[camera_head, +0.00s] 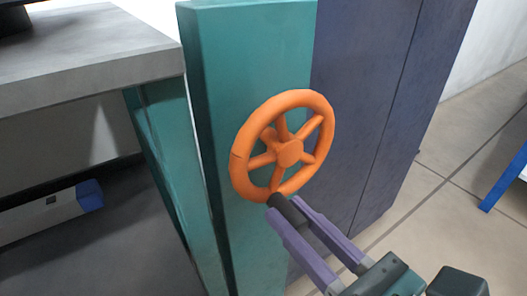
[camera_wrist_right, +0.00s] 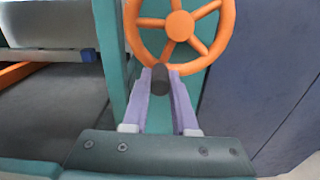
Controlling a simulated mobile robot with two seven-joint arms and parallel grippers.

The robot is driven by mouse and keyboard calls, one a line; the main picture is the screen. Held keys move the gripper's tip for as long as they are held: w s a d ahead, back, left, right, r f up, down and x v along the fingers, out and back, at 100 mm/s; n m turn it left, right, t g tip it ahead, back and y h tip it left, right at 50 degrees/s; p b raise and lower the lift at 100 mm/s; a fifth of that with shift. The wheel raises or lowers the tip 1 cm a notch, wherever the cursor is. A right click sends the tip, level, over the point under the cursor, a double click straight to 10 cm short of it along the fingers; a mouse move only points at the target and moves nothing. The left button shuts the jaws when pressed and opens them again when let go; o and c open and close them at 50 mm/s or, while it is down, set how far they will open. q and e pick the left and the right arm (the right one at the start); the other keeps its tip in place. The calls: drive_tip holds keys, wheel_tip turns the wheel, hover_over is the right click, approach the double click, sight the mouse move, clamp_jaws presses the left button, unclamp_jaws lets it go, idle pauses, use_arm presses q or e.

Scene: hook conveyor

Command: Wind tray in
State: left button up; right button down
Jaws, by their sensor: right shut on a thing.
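An orange handwheel (camera_head: 289,151) with several spokes is mounted on the front of a teal panel (camera_head: 240,50). A dark handle knob (camera_head: 284,207) sticks out from the wheel's lower rim. My right gripper (camera_head: 284,213) is shut on this knob, with a purple finger on each side of it. In the right wrist view the knob (camera_wrist_right: 159,80) sits between the fingertips (camera_wrist_right: 160,82), below the wheel (camera_wrist_right: 181,25). A pale tray-like part with a blue end (camera_head: 50,212) lies low at the left; I cannot tell if it is the tray. My left gripper is not in view.
A grey worktop (camera_head: 90,45) juts out at the upper left, close to the teal panel. A dark blue cabinet (camera_head: 375,90) stands right of the wheel. Tiled floor (camera_head: 440,220) is open at the right, with a blue leg (camera_head: 503,182) at the edge.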

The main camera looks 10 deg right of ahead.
drive_tip(key=c, duration=0.7)
unclamp_jaws()
drive_tip(key=v, duration=1)
drive_tip(key=shift+w, duration=0.1)
